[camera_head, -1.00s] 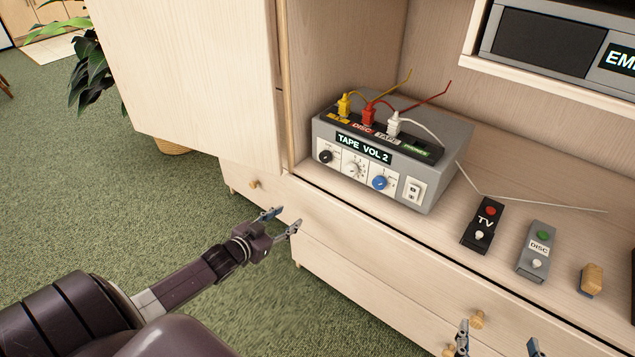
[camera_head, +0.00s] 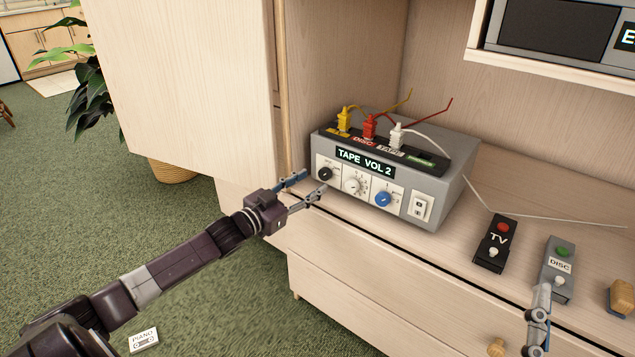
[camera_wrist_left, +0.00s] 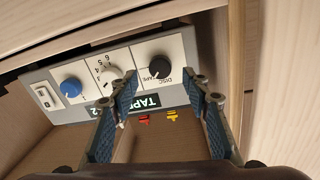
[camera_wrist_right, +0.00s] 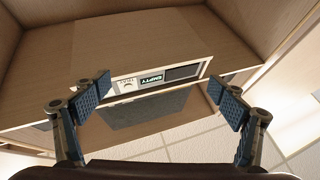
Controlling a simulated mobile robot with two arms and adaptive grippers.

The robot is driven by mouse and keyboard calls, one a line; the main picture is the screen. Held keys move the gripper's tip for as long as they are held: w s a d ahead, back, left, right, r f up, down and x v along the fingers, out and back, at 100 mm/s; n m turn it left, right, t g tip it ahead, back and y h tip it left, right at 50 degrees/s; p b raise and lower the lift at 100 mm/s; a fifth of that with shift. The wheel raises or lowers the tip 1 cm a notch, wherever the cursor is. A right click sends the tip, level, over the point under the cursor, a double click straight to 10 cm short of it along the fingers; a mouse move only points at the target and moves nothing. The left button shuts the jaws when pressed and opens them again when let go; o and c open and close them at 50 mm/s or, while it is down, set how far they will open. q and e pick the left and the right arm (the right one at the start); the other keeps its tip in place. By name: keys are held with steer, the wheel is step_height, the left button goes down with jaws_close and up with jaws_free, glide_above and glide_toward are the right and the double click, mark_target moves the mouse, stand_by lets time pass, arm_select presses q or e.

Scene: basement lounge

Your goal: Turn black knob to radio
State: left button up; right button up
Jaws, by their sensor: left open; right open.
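The black knob (camera_head: 325,174) is the leftmost control on the front of a grey box (camera_head: 440,210) whose display reads "TAPE VOL 2". It also shows in the left wrist view (camera_wrist_left: 159,68), where labels "DISC" and "TAPE" are legible beside it. A white knob (camera_head: 354,184) and a blue knob (camera_head: 383,199) sit to its right. My left gripper (camera_head: 315,184) is open and empty, close in front of the black knob; in the wrist view the knob appears ahead, between the fingers. My right gripper (camera_wrist_right: 165,88) is open and empty, with one finger visible at the lower right of the head view.
Yellow (camera_head: 344,120), red (camera_head: 369,126) and white (camera_head: 397,136) plugs stand on the box. A TV remote (camera_head: 490,255), a DISC remote (camera_head: 555,285) and a wooden block (camera_head: 621,298) lie on the shelf. A cabinet door (camera_head: 190,80) is at left.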

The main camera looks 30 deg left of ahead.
mark_target(323, 176)
arm_select(q)
steer(key=w, duration=0.2)
steer(key=w+b, duration=0.1)
steer(key=shift+w+d, duration=0.25)
steer(key=shift+w, duration=0.1)
arm_select(e)
steer(key=s+r+t+y, duration=0.1)
steer(key=s+r+t, duration=0.2)
steer(key=s+r, duration=0.1)
steer(key=shift+s+d+r, duration=0.15)
steer(key=shift+d+r, duration=0.1)
steer(key=shift+r, duration=0.25)
arm_select(q)
steer(key=shift+c, duration=0.4)
